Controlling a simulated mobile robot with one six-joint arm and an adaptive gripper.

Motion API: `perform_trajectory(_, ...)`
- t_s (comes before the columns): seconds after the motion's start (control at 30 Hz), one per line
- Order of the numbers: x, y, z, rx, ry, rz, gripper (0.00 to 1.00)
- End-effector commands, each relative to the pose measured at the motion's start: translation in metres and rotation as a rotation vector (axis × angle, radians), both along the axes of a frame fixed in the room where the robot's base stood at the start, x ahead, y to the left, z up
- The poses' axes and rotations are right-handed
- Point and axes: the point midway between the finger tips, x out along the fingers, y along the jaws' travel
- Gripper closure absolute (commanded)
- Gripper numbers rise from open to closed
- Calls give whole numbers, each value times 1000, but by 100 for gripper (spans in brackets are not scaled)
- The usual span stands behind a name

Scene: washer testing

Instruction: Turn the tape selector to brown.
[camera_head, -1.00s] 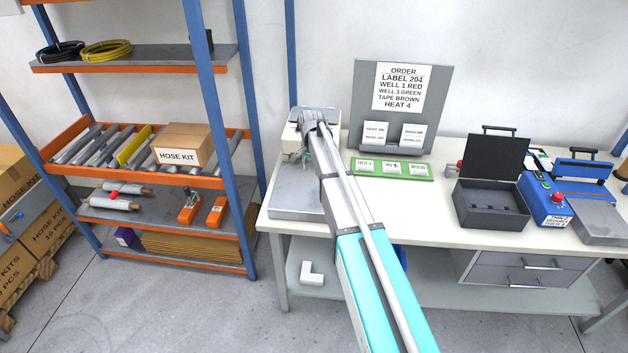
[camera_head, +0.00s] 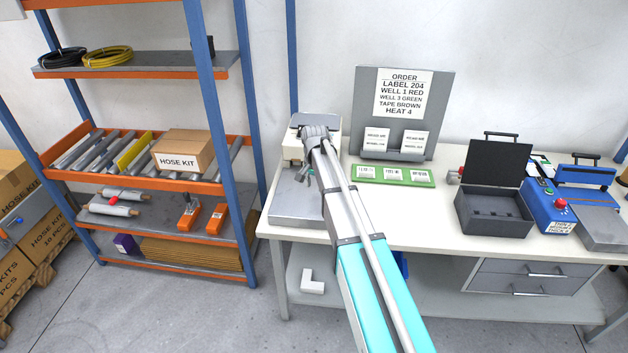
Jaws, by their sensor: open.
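My arm reaches over the bench to a grey and white device (camera_head: 326,123) with a flat metal plate (camera_head: 290,208) at the bench's left end. My gripper (camera_head: 308,180) is small in view, open, above the plate and close to the front of the device. Whether it touches anything I cannot tell. The tape selector cannot be made out; my wrist and arm cover part of this device. The order sheet (camera_head: 402,93) on the grey board reads label 204, well 1 red, well 3 green, tape brown, heat 4.
A green tray (camera_head: 428,181) with white label cards lies right of my arm. Further right are an open dark case (camera_head: 490,215) and a blue machine (camera_head: 543,205) with a red button. A shelf rack with a blue post (camera_head: 212,110) stands left. Bare bench (camera_head: 420,225) lies between.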

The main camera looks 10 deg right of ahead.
Motion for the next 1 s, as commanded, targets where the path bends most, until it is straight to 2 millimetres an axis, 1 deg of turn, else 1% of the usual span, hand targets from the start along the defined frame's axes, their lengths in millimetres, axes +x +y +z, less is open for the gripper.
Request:
perform_trajectory(0.03, -19, 0, 0, 0, 0, 25, 47)
perform_trajectory(0.07, -28, 0, 0, 0, 0, 43, 47)
perform_trajectory(0.17, -62, 0, 0, 0, 0, 119, 47)
perform_trajectory(0.37, -147, -1, 0, -1, 1, 315, 47)
perform_trajectory(0.4, -164, -1, 0, -1, 1, 356, 47)
perform_trajectory(0.47, -189, -1, 0, -1, 1, 417, 47)
perform_trajectory(0.5, -204, -1, 0, -1, 1, 455, 47)
perform_trajectory(0.6, -237, -1, 0, 0, 1, 540, 47)
perform_trajectory(0.7, -260, -1, 0, 0, 1, 605, 47)
perform_trajectory(0.8, -274, -2, 0, 0, 1, 645, 47)
perform_trajectory(0.9, -280, -2, 0, 0, 1, 666, 47)
perform_trajectory(1.0, -280, -2, 0, 0, 1, 672, 47)
